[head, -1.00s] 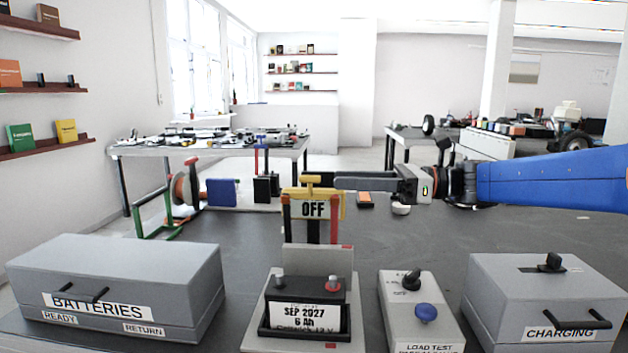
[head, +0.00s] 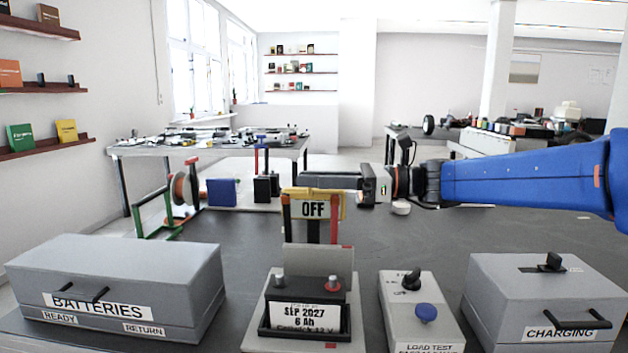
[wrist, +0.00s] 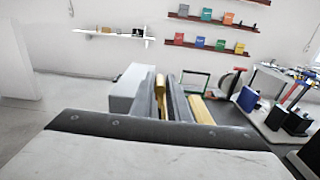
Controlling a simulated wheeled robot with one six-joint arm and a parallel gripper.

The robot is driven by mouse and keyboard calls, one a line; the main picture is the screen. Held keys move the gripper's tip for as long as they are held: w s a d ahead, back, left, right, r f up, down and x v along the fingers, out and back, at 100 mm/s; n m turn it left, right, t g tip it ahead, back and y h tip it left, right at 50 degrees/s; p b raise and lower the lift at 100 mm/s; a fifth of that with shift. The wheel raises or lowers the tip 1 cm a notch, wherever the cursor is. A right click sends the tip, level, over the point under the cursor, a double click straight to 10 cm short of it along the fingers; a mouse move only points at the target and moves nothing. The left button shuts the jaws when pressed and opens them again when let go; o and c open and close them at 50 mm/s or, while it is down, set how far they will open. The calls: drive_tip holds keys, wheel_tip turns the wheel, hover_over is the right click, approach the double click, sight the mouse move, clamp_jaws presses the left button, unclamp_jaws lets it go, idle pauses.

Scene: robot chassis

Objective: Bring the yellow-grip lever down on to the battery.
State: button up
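The yellow-grip lever (head: 292,208) stands upright behind the battery, with an OFF plate between its arms. The battery (head: 306,316) has a label reading SEP 2027, 6 Ah, one grey post and one red post, and sits in a dark tray on a grey stand. In the wrist view, a yellow piece (wrist: 160,86) shows between the fingers of my gripper (wrist: 164,92). Whether the fingers press on it is unclear.
A grey BATTERIES box (head: 120,280) is at the left. A LOAD TEST unit (head: 420,310) with a blue button and a CHARGING box (head: 540,300) are at the right. Blue and black blocks and a green-framed reel stand behind. Dark bench is clear between them.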

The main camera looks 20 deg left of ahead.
clamp_jaws()
drive_tip(key=s+d+f+n, duration=0.3)
drive_tip(key=s+f+n, duration=1)
drive_tip(key=f+n, duration=0.1)
drive_tip(key=shift+f+n, duration=0.4)
drive_tip(key=shift+f, duration=0.4)
drive_tip(key=shift+s+d+f, duration=0.1)
